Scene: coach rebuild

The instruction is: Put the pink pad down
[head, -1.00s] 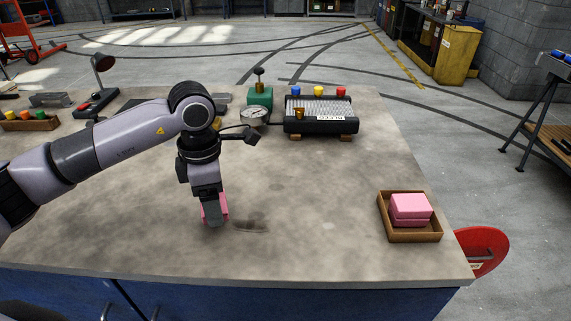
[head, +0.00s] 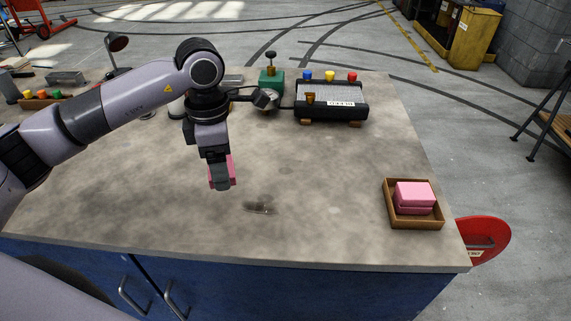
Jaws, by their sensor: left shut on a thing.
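My left gripper (head: 222,182) is shut on a pink pad (head: 232,168), which shows at the right side of the fingers and is mostly hidden by them. The gripper points down over the middle of the grey worktop (head: 320,170). The pad seems held above the top; the exact gap is hard to tell. A brown tray (head: 414,225) near the right front corner of the worktop holds more pink pads (head: 415,193), one on top of another. My right gripper is not in view.
A dark smudge (head: 258,208) marks the worktop just right of the gripper. A black device with coloured caps (head: 331,101) and a green block with a gauge (head: 271,85) stand at the back. The worktop between gripper and tray is clear.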

